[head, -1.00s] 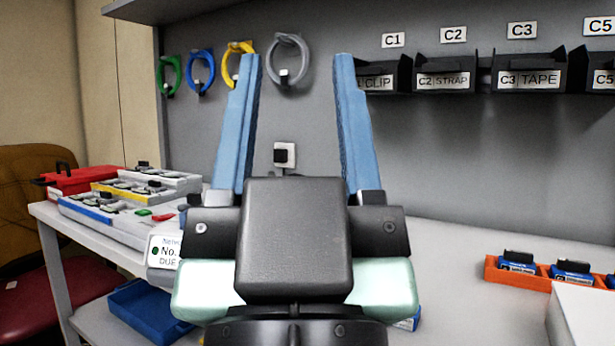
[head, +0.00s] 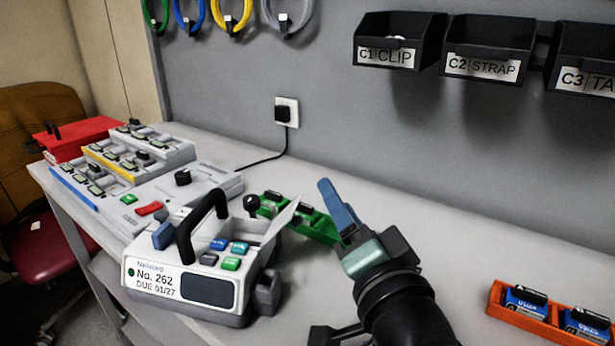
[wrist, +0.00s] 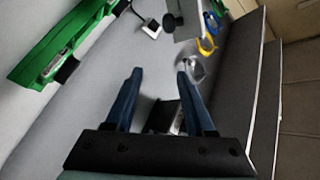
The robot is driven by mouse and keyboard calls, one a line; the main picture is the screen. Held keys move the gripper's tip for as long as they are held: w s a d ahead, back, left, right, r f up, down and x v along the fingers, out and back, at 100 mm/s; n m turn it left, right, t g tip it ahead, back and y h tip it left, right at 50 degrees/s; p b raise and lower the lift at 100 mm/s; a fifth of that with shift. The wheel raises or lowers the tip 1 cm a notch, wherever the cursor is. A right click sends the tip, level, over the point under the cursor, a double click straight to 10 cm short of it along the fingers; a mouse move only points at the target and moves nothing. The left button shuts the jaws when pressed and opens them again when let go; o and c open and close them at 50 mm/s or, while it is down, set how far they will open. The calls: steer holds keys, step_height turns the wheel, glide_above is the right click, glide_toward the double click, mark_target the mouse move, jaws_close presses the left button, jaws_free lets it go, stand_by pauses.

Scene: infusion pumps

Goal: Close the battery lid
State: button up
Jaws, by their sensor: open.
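The infusion pump (head: 180,280), labelled No. 262, stands on the bench with a black carry handle (head: 196,225). A thin pale flap, which looks like the battery lid (head: 283,219), stands tilted open at its right rear. A dark round knob (head: 251,203) shows beside the flap. In the wrist view a pale panel (wrist: 188,22) with a dark knob shows at the top; I cannot tell surely whether it is the lid. My gripper (head: 335,209), also in the wrist view (wrist: 158,75), is open and empty, right of the flap and apart from it.
A green tray (head: 318,228) lies behind the pump, close to my gripper. An orange holder (head: 545,326) with blue batteries is at the right. Grey module racks (head: 135,160) and a red case (head: 75,138) stand at the left.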

steer(key=s+d+f+m+g+y+p, duration=0.2)
steer(key=s+m+y+p, duration=0.1)
steer(key=s+m+p, duration=0.4)
steer(key=s+d+f+m+g+y+p, duration=0.1)
steer(key=s+d+m+g+y+p, duration=0.2)
steer(key=m+p, duration=0.4)
steer(key=w+a+n+t+p, duration=0.1)
steer(key=w+a+p, duration=0.1)
steer(key=w+a, duration=0.7)
steer(key=shift+w+y, duration=0.35)
steer(key=shift+y, duration=0.05)
steer(key=shift+a, duration=0.1)
jaws_close()
